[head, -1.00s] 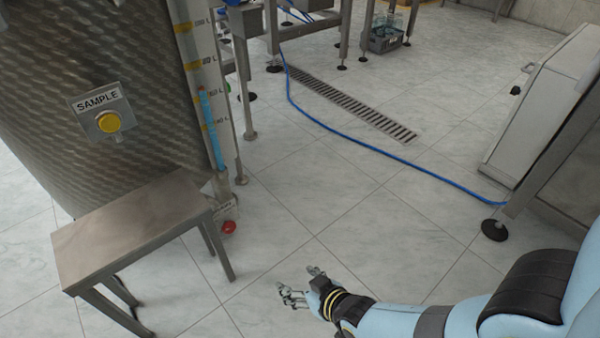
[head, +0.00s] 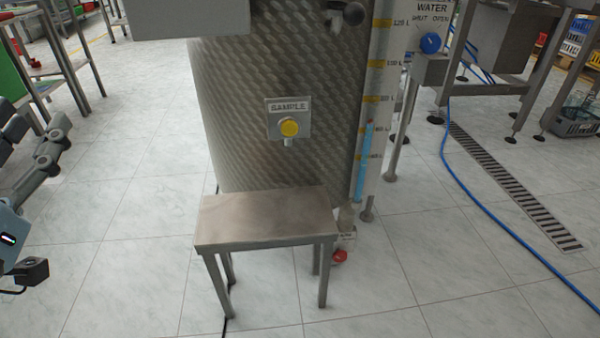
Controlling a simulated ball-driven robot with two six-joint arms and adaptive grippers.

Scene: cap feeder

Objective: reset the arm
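My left gripper (head: 40,126) shows at the left edge of the head view, with its dark grey fingers pointing up and away. The fingers stand apart with floor visible between them, and nothing shows in them. Its pale blue wrist and a small black part lie below, cut off by the picture edge. It is over open floor, left of the steel stool and clear of it. My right arm and gripper are outside the view.
A steel stool (head: 264,217) stands before the textured tank (head: 235,140) with its yellow SAMPLE button (head: 289,127). A blue hose (head: 462,188) and floor drain (head: 510,192) lie right. Tiles between are clear.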

